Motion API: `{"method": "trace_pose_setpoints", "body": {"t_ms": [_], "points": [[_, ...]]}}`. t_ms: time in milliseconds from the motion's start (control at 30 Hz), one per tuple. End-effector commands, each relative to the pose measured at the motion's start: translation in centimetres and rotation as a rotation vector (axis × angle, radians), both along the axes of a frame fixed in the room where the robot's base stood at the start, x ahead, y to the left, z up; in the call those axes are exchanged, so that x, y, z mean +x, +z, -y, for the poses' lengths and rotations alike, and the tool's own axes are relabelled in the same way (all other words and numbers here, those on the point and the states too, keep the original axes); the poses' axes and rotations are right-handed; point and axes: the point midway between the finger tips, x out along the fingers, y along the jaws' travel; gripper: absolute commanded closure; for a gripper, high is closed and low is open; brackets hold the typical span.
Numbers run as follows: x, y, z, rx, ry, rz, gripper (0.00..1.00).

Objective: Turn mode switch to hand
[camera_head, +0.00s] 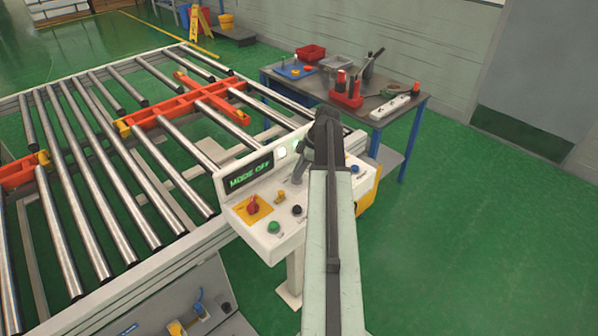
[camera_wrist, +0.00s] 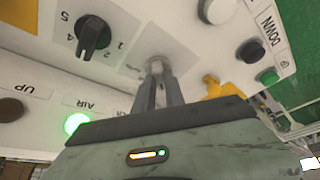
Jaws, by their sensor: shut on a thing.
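The white control panel (camera_head: 270,205) has a small display (camera_head: 248,176) that reads "MODE OFF" in green. In the wrist view my gripper (camera_wrist: 157,78) is shut on a small grey metallic switch (camera_wrist: 155,64), which I take to be the mode switch. The fingertips hide much of it, and its label is too faint to read. In the head view my gripper (camera_head: 301,170) is over the panel's middle, partly hidden by my arm.
Near the fingers are a black numbered rotary knob (camera_wrist: 94,35), a lit green button (camera_wrist: 77,123) by "AIR", and a black button (camera_wrist: 250,50) by "DOWN". A red emergency knob (camera_head: 253,206) is at the panel's left. A roller conveyor (camera_head: 110,210) and workbench (camera_head: 385,120) stand behind.

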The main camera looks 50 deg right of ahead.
Motion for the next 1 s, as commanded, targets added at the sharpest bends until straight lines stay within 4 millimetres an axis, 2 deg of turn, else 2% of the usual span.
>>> {"method": "trace_pose_setpoints", "body": {"t_ms": [367, 1000], "points": [[-0.22, -0.01, -0.15, 0.000, -0.133, 0.000, 1.00], [-0.37, -0.02, -0.45, -0.001, -0.668, -0.001, 1.00]]}}
